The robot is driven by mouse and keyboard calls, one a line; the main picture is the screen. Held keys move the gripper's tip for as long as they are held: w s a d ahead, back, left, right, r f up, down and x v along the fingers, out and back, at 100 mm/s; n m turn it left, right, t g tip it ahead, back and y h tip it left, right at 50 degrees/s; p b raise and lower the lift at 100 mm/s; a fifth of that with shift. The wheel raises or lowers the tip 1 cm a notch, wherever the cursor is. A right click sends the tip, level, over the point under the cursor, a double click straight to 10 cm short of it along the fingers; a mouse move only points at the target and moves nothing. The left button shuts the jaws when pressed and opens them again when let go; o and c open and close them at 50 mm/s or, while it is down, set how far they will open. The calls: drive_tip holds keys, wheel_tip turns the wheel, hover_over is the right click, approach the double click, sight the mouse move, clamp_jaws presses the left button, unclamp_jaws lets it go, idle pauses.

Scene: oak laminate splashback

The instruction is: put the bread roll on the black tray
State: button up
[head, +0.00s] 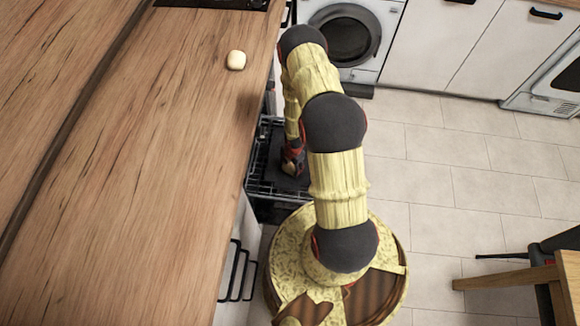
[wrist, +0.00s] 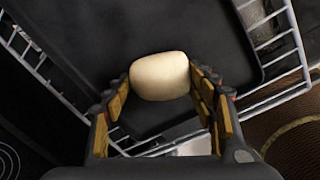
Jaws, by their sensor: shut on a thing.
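In the wrist view a pale, rounded bread roll (wrist: 160,76) sits between the two fingers of my gripper (wrist: 160,92), which is shut on it. The black tray (wrist: 90,25) shows behind and below the roll. The gap between roll and tray cannot be told. In the head view my gripper (head: 291,160) is low over the black tray (head: 287,181), and the roll in it is hidden there. The tray lies in a pulled-out wire rack beside the counter.
A second pale, roundish thing (head: 236,60) lies on the wooden counter (head: 170,130). The wire rack (head: 262,190) has raised sides around the tray. A washing machine (head: 352,40) stands behind, and a wooden table (head: 510,278) and chair at right. The tiled floor between is clear.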

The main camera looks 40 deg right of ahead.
drive_tip(key=o, duration=0.7)
drive_tip(key=shift+f, duration=0.1)
drive_tip(key=o, duration=0.5)
drive_tip(key=shift+c, duration=0.2)
